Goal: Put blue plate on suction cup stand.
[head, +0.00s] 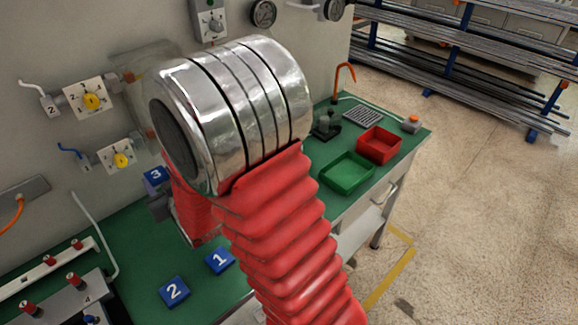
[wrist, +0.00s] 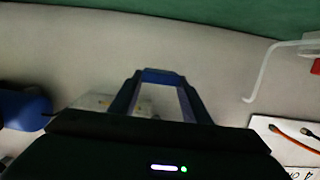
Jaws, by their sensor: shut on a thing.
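My gripper (head: 160,206) shows only partly in the head view, behind my red-sleeved arm and its metal collar. A blue plate marked 3 (head: 156,177) is right at its jaws, over the bench's far edge by the wall. In the wrist view my gripper (wrist: 162,82) has its fingers closed around a dark blue piece, seen nearly edge-on.
A green tray (head: 346,174) and a red tray (head: 379,145) sit at the bench's far end. Valves with yellow knobs (head: 92,101) project from the wall. A grey panel with red knobs (head: 48,300) and a white bent pipe (head: 97,232) are at left.

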